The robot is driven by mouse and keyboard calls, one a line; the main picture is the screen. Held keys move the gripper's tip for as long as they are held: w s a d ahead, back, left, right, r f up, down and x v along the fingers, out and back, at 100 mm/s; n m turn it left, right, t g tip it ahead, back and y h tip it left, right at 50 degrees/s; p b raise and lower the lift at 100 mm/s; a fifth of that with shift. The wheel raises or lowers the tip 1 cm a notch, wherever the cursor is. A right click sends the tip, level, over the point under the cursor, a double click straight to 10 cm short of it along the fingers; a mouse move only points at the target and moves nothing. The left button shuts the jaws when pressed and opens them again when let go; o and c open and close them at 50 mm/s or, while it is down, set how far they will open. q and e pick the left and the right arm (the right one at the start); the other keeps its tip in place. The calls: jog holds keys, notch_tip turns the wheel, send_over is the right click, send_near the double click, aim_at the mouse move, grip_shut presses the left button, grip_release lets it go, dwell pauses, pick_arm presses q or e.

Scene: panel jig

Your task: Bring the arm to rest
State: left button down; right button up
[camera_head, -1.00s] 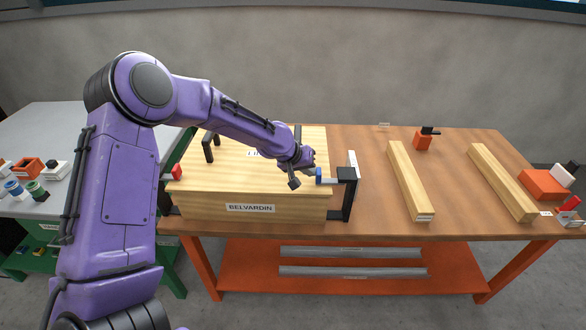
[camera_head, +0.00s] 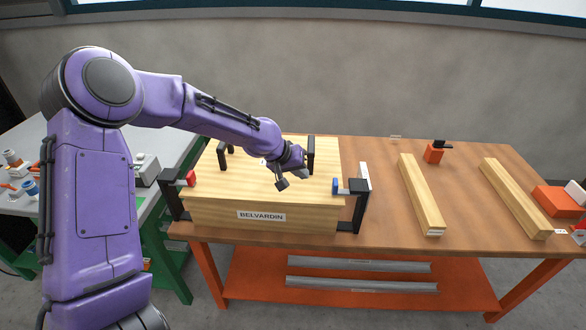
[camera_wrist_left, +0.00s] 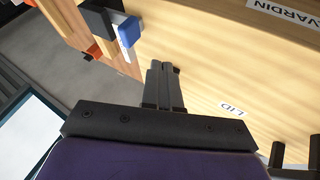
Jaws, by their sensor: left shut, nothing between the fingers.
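My left arm, purple with dark joints, reaches in from the left in the head view. Its gripper (camera_head: 281,185) is above the wooden box lid near the blue-tipped clamp, and is shut and empty. In the left wrist view the two dark fingers (camera_wrist_left: 163,80) are together over pale wood, with nothing between them. The wooden box (camera_head: 215,216) has a BELVARDIN label on its front and stands on the workbench. My right gripper is not in view.
A blue-tipped clamp (camera_head: 358,188) stands at the box's right end, a red-tipped clamp (camera_head: 172,190) at its left. Two black handles rise behind on the lid. Two wooden bars (camera_head: 420,190) lie on the workbench (camera_head: 385,222). A grey table (camera_head: 30,140) stands left.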

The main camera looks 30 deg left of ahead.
pick_arm(q)
jog(key=s+d+f+n+g+y+b, duration=0.15)
jog(key=s+f, duration=0.25)
jog(key=f, duration=0.4)
jog(key=s+d+f+b, duration=0.1)
jog(key=s+d+f, duration=0.1)
jog(key=s+f, duration=0.4)
jog(key=s+d+f+g+y+b, duration=0.1)
jog(key=s+f, duration=0.2)
jog(key=f, duration=0.6)
jog(key=s+f+y+b, duration=0.1)
jog(key=s+f, duration=0.2)
jog(key=s, duration=0.5)
jog(key=s+f+g+y, duration=0.1)
jog(key=s+f, duration=0.3)
jog(key=s, duration=0.4)
jog(key=s+f+y+b, duration=0.1)
jog(key=s+f, duration=0.3)
jog(key=s, duration=0.4)
jog(key=shift+d+b, duration=0.2)
jog(key=shift+b, duration=0.1)
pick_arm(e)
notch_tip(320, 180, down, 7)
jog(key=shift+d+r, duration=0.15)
pick_arm(q)
jog(key=shift+f+n+y, duration=0.1)
jog(key=shift+n+y, duration=0.15)
